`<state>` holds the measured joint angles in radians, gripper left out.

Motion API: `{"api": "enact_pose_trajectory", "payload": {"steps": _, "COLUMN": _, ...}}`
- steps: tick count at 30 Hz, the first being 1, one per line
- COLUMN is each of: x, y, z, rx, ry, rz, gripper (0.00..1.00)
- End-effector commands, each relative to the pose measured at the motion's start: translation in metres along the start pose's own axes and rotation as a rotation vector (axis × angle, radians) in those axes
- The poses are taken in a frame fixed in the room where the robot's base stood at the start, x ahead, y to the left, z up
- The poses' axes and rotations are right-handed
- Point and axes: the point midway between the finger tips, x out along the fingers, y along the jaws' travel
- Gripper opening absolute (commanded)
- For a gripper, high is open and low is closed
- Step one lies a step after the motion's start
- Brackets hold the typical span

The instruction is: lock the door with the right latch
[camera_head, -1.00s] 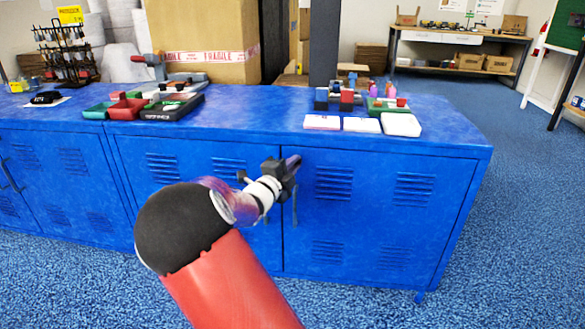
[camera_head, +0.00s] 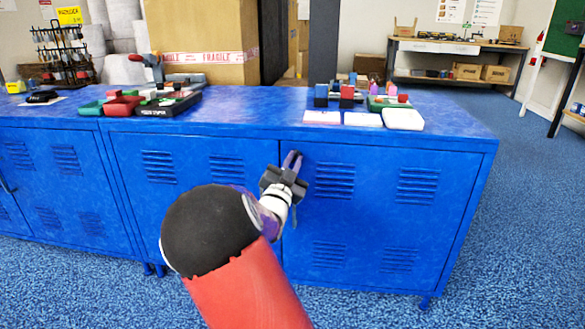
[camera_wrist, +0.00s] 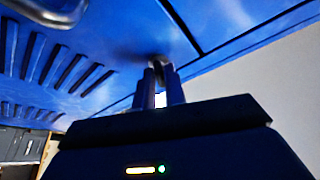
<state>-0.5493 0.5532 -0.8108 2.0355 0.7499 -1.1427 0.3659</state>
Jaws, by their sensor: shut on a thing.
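The blue cabinet door (camera_head: 385,215) with louvre slots is closed, or nearly so, in the head view. My gripper (camera_head: 291,160) is at the door's upper left corner, just below the cabinet top, with its fingers pointing up. In the wrist view my gripper (camera_wrist: 160,80) has its fingertips close together around a small dark latch (camera_wrist: 157,60) on the blue metal. The fingers hide most of the latch, so I cannot tell its exact angle. A metal door handle (camera_wrist: 62,12) shows at the wrist view's upper left.
More blue doors lie to the left. The blue floor (camera_head: 530,220) to the right is clear.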

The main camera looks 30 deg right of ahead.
Motion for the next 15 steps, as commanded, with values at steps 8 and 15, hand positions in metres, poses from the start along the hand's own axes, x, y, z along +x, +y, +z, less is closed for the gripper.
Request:
{"api": "enact_pose_trajectory", "payload": {"steps": 8, "x": -0.0005, "y": 0.0033, "z": 0.0012, "rx": -0.220, "ry": -0.001, "rz": -0.090, "gripper": 0.00}}
{"api": "enact_pose_trajectory", "payload": {"steps": 15, "x": -0.0001, "y": 0.0034, "z": 0.0006, "rx": -0.356, "ry": -0.001, "rz": -0.147, "gripper": 0.00}}
